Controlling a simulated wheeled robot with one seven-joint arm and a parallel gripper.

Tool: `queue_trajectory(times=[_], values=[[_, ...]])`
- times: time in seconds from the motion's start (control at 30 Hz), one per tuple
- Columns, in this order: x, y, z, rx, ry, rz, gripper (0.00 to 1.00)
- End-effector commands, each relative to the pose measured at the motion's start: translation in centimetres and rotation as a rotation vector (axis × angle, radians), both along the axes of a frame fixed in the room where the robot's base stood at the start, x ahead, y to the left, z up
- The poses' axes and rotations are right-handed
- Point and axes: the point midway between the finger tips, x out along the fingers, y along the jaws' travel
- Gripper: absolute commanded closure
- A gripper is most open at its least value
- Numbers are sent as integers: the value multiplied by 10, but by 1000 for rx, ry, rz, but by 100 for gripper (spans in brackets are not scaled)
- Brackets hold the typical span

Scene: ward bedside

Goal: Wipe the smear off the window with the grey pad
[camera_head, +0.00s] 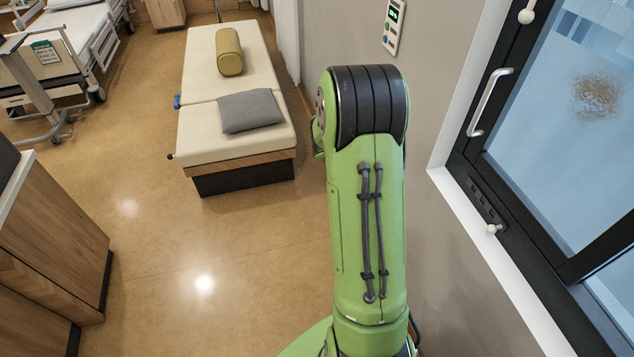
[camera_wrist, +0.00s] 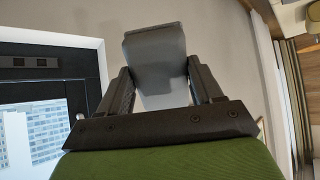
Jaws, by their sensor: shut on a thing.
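The brown speckled smear (camera_head: 597,95) is on the upper part of the window pane (camera_head: 545,150), at the right of the head view. In the wrist view, my gripper (camera_wrist: 160,88) is shut on the grey pad (camera_wrist: 155,50), which sticks out beyond the two dark fingers. The pad is clear of the window there, in front of the plain wall. In the head view my green arm shows, but the gripper and pad are hidden. The smear does not show in the wrist view; part of the window (camera_wrist: 35,130) shows at its left.
The dark window frame (camera_head: 465,150) has a pale handle (camera_head: 490,102) and a white sill (camera_head: 490,250). A wall panel (camera_head: 394,25) is near the arm. A couch (camera_head: 195,75) with a grey cushion (camera_head: 250,110) stands behind. A wooden cabinet (camera_head: 50,240) is at left; the floor between is clear.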

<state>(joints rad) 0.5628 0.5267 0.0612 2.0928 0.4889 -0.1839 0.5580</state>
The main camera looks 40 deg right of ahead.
Motion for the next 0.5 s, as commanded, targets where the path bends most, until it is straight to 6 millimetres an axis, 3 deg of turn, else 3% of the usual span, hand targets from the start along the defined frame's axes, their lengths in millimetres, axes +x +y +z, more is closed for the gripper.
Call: queue_trajectory(times=[0.2,0.5], values=[[-55,-66,75,-273,-75,-308,59],[-157,-121,183,-607,-61,-646,59]])
